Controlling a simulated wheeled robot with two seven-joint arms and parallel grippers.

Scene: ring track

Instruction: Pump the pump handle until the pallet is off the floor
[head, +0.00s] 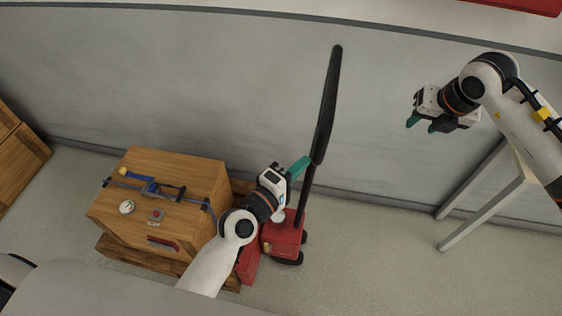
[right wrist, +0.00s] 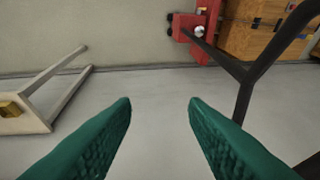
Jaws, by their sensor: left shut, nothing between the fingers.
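The pump handle (head: 327,105) is a long black bar standing up, slightly tilted, from the red pump body (head: 283,240) in the head view. It also shows as a dark forked bar in the right wrist view (right wrist: 243,95). A wooden crate (head: 175,170) stands on the wooden pallet (head: 113,248), low at the floor; any gap under it cannot be told. My left gripper (head: 301,167) is shut and empty, its fingertips close beside the handle's lower part; contact is unclear. My right gripper (head: 424,125) is open and empty, right of the handle; its fingers (right wrist: 160,105) are apart.
A blue clamp (head: 150,187) and small items lie on the crate's top. A grey wall (head: 190,70) runs behind the handle. A pale-legged table (head: 485,215) stands at the right. Floor between the pump and table is clear.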

